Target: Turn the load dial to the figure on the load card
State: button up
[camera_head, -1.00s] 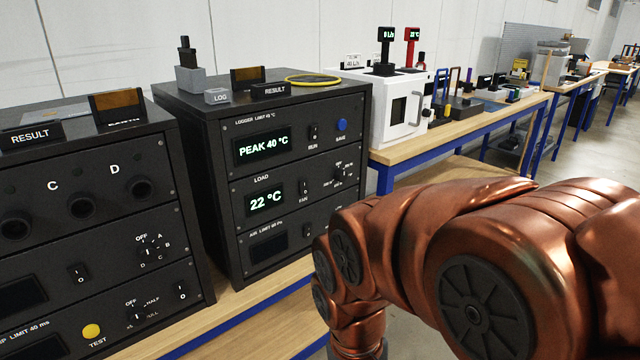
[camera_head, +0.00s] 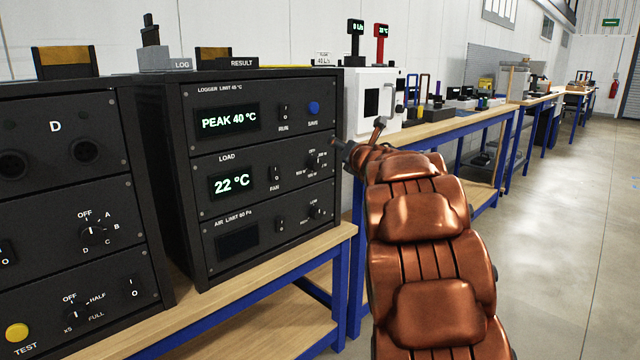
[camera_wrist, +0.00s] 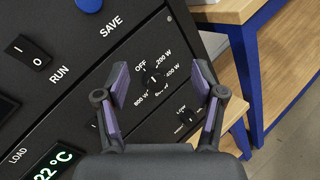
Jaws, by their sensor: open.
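The load dial (camera_head: 314,162) is a small black knob at the right of the LOAD panel, which reads 22 °C. In the wrist view the dial (camera_wrist: 154,82) lies between my fingers, ringed by OFF, 200 W, 400 W and further watt marks. Its white mark seems to point up near OFF, but I cannot be sure. My gripper (camera_wrist: 159,84) is open, with purple pads on either side of the dial, apparently not touching it. In the head view my gripper (camera_head: 360,140) is right of the panel. I cannot identify a load card.
A FAN switch (camera_head: 276,172) sits left of the dial, and a LOW dial (camera_head: 315,211) is below it. Above are a RUN switch (camera_wrist: 28,50) and a blue SAVE button (camera_head: 314,107). A white cabinet (camera_head: 370,105) stands behind my gripper. The right-hand floor is clear.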

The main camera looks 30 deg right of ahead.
aim_at(318, 165)
notch_tip(318, 165, down, 8)
jog(key=w+n+y+b, duration=0.2)
jog(key=n+y+b, duration=0.2)
jog(key=n+y, duration=0.65)
jog(key=shift+w+a+r+n+t+h, duration=0.15)
jog(key=shift+w+a+n+h, duration=0.3)
jog(key=shift+w, duration=0.8)
jog(key=shift+w+a+n+t+h, duration=0.15)
jog(key=shift+w+n+h, duration=0.3)
jog(key=shift+w, duration=0.8)
jog(key=shift+w+a+r+n+t+h, duration=0.1)
jog(key=shift+w+a+n+h, duration=0.4)
jog(key=shift+w, duration=0.75)
jog(key=shift+d, duration=0.1)
jog(key=c, duration=1.2)
